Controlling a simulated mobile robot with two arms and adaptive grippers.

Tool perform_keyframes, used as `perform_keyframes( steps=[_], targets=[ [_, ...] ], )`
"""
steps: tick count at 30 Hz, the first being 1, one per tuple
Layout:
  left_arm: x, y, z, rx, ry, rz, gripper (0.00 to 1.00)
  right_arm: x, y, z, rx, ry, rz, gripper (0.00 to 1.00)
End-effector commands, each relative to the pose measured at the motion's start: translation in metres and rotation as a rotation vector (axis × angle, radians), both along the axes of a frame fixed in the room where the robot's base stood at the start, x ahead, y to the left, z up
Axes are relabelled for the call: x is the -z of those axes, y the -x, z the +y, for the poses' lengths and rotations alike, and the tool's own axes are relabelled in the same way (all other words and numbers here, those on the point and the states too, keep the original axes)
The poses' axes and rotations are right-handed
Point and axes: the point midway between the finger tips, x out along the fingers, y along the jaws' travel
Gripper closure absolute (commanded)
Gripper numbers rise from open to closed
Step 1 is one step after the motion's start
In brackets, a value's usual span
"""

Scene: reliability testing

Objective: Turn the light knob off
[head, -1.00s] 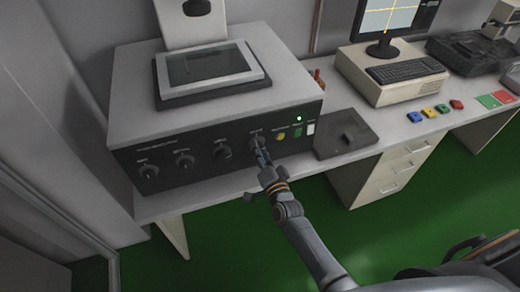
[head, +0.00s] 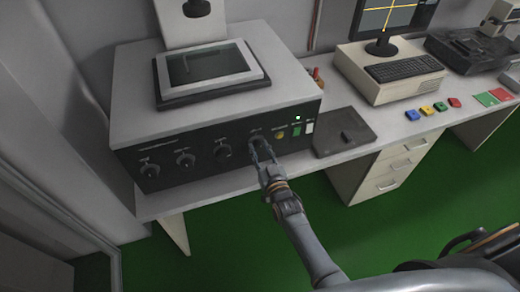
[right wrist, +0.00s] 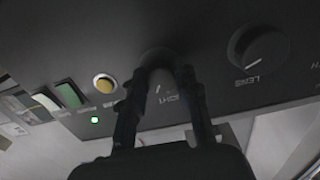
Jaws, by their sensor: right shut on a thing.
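The light knob (right wrist: 160,72) is a dark round knob at the right end of the knob row on the black front panel, and its label is partly covered in the right wrist view. My right gripper (head: 262,148) reaches the panel from below. Its two fingers stand on either side of the light knob and are shut on it. It also shows in the right wrist view (right wrist: 160,88). The fingers hide part of the knob, so I cannot read its pointer. A small green lamp (head: 298,118) on the panel is lit. My left gripper is not in view.
The lens knob (right wrist: 258,52) is just beside the light knob, with other knobs (head: 186,160) farther left. A yellow button (head: 279,134) and green and white switches sit to the right. A flat dark pad (head: 343,132) lies on the desk right of the box.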

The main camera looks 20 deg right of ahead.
Motion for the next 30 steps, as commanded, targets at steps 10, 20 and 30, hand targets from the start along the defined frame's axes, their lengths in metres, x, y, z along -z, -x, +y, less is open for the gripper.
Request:
perform_keyframes(
  steps=[10, 20, 30],
  targets=[
    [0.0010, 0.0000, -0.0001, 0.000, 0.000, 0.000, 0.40, 0.0026, 0.0009, -0.0007, -0.001, 0.311, -0.005, 1.00],
    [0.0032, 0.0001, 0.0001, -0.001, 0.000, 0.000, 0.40, 0.0023, 0.0009, -0.0012, -0.001, 0.515, -0.013, 1.00],
    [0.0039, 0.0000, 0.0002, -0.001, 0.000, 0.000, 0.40, 0.0020, 0.0008, -0.0017, 0.000, 0.594, -0.014, 1.00]
  ],
)
